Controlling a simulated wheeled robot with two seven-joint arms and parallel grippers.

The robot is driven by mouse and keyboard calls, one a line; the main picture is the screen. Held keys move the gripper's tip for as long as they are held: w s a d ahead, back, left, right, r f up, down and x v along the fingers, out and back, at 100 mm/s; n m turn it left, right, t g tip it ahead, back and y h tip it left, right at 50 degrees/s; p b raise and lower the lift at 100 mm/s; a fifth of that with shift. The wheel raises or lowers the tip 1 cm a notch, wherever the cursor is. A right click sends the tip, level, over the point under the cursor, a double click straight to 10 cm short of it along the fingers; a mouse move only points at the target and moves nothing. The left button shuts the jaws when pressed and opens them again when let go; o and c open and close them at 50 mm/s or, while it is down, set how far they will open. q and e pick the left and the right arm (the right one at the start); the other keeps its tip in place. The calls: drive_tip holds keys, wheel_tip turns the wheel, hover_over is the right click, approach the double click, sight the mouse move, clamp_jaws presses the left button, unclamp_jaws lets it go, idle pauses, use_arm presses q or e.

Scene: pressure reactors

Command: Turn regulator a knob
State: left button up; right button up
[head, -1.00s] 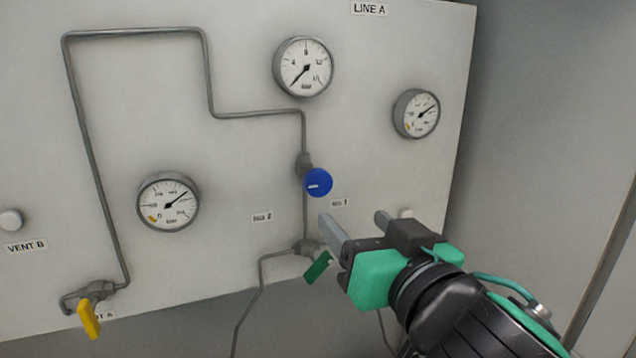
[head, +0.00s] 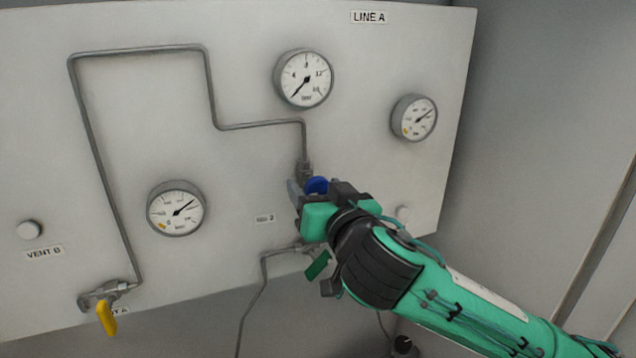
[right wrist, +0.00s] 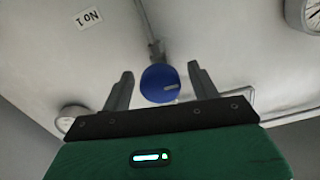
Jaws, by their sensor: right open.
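The blue round regulator knob (head: 317,185) sits on the vertical pipe below the top gauge, partly hidden by my right gripper (head: 312,186). In the right wrist view the blue knob (right wrist: 160,84) shows between the two open fingers of my right gripper (right wrist: 160,82), with a gap on each side. I cannot tell how deep the fingers reach around it. A light mark shows on the knob's face. My left gripper is not in view.
A green valve handle (head: 318,265) hangs just below my right gripper. Gauges (head: 303,78), (head: 414,117) and (head: 176,208) sit on the white panel (head: 150,120). A yellow handle (head: 107,317) is at lower left and a white knob (head: 30,230) at far left.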

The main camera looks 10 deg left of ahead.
drive_tip(key=shift+c, duration=0.4)
drive_tip(key=c, duration=0.9)
